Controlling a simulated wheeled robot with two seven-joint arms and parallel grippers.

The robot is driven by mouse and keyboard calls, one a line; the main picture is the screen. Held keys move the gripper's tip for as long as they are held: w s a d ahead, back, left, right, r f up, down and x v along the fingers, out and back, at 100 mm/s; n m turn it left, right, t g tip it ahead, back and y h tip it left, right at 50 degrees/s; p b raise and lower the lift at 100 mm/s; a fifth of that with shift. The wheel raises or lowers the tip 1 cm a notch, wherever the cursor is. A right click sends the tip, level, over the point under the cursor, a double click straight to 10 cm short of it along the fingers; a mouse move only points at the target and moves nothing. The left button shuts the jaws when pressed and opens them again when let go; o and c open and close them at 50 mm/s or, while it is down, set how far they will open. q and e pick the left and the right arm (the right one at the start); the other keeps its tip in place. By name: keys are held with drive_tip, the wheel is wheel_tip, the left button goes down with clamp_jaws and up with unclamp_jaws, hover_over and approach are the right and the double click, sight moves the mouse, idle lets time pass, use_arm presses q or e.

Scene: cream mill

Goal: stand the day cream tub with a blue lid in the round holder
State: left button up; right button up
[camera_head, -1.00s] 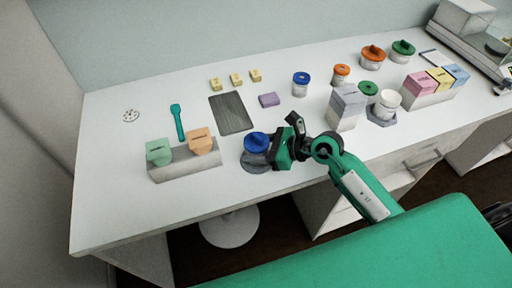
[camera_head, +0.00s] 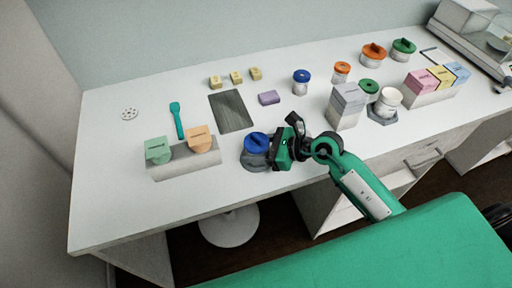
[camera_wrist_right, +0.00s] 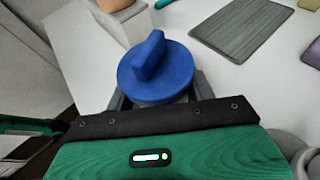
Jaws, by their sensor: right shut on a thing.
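The day cream tub with a blue lid (camera_head: 256,141) is upright at the round grey holder (camera_head: 247,161) near the desk's front edge. The holder's rim shows around the tub's lower part; whether the tub's base rests on its floor is hidden. My right gripper (camera_head: 270,152) is shut on the tub from the right. In the right wrist view the blue lid (camera_wrist_right: 156,68), with its raised grip bar, stands between the fingers (camera_wrist_right: 160,98), and the tub's body is mostly hidden below it. My left gripper is not in view.
A grey block with green and orange boxes (camera_head: 185,170) stands to the left. A dark grey mat (camera_head: 232,112) lies behind. Another blue-lidded tub (camera_head: 301,83) stands farther back. A tall lilac-grey box (camera_head: 346,106) stands to the right. The desk's left front is clear.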

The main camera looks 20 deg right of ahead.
idle(0.8)
drive_tip(key=o, duration=1.3)
